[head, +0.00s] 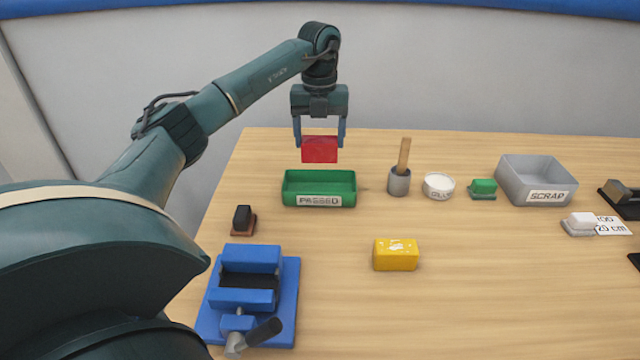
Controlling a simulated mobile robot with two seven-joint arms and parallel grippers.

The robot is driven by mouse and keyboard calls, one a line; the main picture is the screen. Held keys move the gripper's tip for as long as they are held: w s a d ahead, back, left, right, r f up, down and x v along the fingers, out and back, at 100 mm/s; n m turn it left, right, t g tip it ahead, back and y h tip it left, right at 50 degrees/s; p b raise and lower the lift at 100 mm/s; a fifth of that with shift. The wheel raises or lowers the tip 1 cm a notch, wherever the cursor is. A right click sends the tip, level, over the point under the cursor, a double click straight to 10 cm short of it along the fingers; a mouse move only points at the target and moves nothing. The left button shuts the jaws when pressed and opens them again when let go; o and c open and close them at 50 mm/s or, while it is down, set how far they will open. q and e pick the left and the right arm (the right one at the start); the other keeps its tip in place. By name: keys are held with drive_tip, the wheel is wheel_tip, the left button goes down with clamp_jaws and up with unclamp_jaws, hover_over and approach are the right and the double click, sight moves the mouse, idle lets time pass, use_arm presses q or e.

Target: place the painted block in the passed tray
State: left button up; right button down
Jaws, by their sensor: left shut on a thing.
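My left gripper (320,146) is shut on a red block (320,152), one finger on each side of it, pointing down. The red block is in the air, just above the far rim of the green tray labelled PASSED (319,200) in the picture, and apart from it. The part of the tray's inside that shows looks empty. My right gripper is not in view.
A yellow block with white marks (396,256) lies on the table. A blue vise (250,297) and a dark brush-like piece (242,220) stand at left. Right of the tray are a grey cup with a stick (399,182), a white dish (438,186), a green-topped piece (483,188) and the SCRAP tray (538,182).

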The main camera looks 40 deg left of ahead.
use_arm(q)
wheel_tip(320, 180, down, 10)
drive_tip(key=shift+r+p, duration=0.1)
drive_tip(key=shift+p, duration=0.35)
drive_tip(key=o, duration=1.3)
drive_tip(key=shift+o, duration=0.2)
wheel_tip(320, 180, up, 12)
drive_tip(key=shift+r+b, duration=0.1)
drive_tip(key=shift+b, duration=0.45)
